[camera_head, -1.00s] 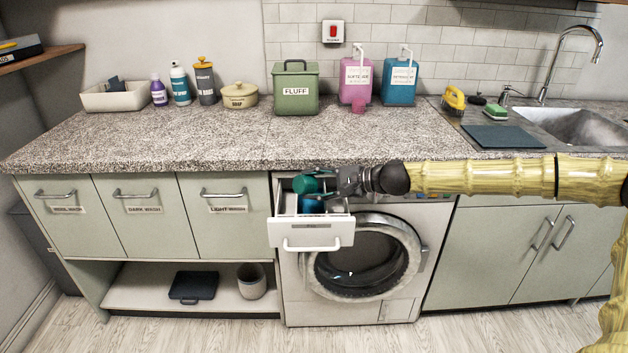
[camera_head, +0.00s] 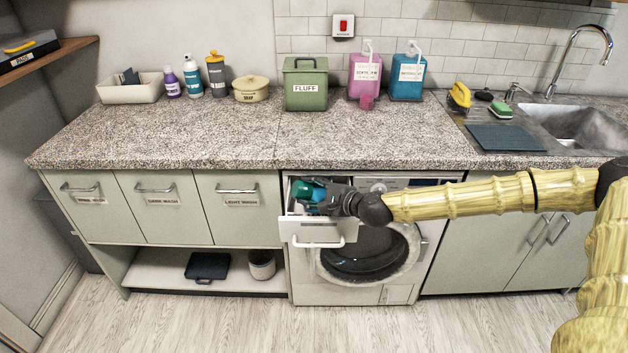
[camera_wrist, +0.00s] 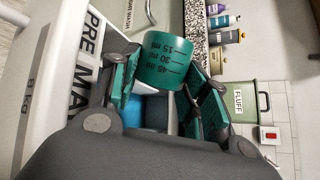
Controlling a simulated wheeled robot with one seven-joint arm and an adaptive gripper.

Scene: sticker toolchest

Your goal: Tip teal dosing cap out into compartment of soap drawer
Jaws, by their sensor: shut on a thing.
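The teal dosing cap (camera_head: 306,190) is held over the open soap drawer (camera_head: 318,232) of the washing machine. In the wrist view the cap (camera_wrist: 165,62) shows printed ml marks, which appear upside down. My gripper (camera_head: 321,199) is shut on the cap, with one finger pad on each side of it (camera_wrist: 163,85). The cap looks tilted, but its mouth and contents cannot be made out. In the wrist view the drawer's white front (camera_wrist: 62,75) carries large lettering reading "PRE" and "MA". A blue compartment part (camera_wrist: 155,110) shows beneath the cap; other compartments are mostly hidden.
The speckled countertop (camera_head: 200,135) overhangs just behind the drawer. On it stand a green FLUFF bin (camera_head: 305,85), a pink bottle (camera_head: 364,78) and a blue bottle (camera_head: 408,78). The round washer door (camera_head: 370,255) is below the drawer. The floor in front is clear.

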